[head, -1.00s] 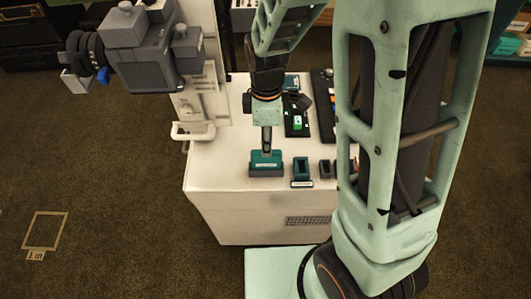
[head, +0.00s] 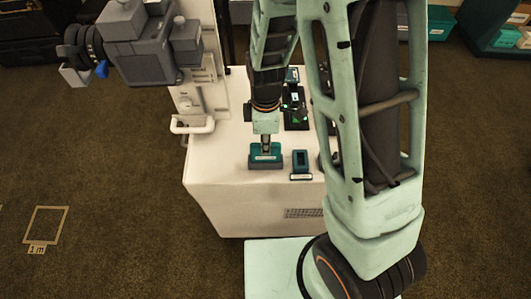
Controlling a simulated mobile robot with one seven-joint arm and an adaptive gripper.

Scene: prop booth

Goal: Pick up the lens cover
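My gripper (head: 267,143) points down over a teal block-shaped holder (head: 263,164) with a white label, near the front of the white cabinet top. The fingertips are at or just above the holder's top. They are small and partly dark, so I cannot tell whether they are open or shut, or touching anything. I cannot make out a lens cover for certain; one may be hidden at the fingertips or in the holder. A grey camera (head: 145,55) with a dark ringed lens (head: 84,45) stands at the upper left.
A second teal holder (head: 301,163) with a dark opening stands just right of the first. Dark items with green (head: 296,112) lie farther back. A white handle (head: 192,127) juts from the left panel. My arm hides the cabinet top's right part. A marked square (head: 45,224) lies on open floor.

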